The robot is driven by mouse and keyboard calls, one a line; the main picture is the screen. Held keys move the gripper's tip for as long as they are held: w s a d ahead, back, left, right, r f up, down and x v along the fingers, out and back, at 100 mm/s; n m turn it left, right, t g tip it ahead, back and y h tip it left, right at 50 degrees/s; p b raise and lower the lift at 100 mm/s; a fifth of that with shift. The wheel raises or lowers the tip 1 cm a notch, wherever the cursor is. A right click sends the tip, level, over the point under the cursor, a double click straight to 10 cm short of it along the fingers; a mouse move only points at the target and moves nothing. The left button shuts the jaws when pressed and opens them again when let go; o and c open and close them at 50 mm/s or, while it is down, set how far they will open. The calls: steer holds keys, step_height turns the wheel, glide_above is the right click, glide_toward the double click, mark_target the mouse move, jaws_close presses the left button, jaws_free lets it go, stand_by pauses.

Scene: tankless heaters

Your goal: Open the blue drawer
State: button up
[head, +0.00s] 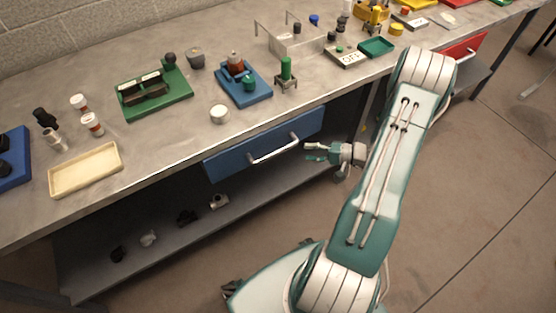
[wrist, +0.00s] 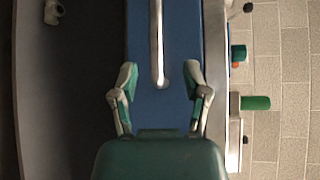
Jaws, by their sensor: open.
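The blue drawer (head: 222,163) sits under the workbench top, with a silver bar handle (head: 274,151) across its front. The drawer looks shut or nearly so. My gripper (head: 312,152) is in front of the drawer's right end, just right of the handle. In the wrist view the blue drawer front (wrist: 175,112) fills the middle, and the handle (wrist: 157,45) runs up the picture, its near end between and beyond my fingertips. My gripper (wrist: 160,80) is open and empty, its two fingers on either side of the handle's line. Whether any finger touches the drawer is unclear.
The workbench top (head: 150,165) carries a cream tray (head: 85,170), a green fixture (head: 155,95) and a blue fixture (head: 243,85). A lower shelf (head: 165,240) holds small parts. A red drawer (head: 463,50) is at the far right. The floor right of my arm is clear.

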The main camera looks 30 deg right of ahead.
mark_target(278, 151)
steer(key=x, duration=1)
steer(key=shift+w+f, duration=0.2)
steer(key=shift+f, duration=0.15)
steer(key=shift+t, duration=0.3)
jaws_close()
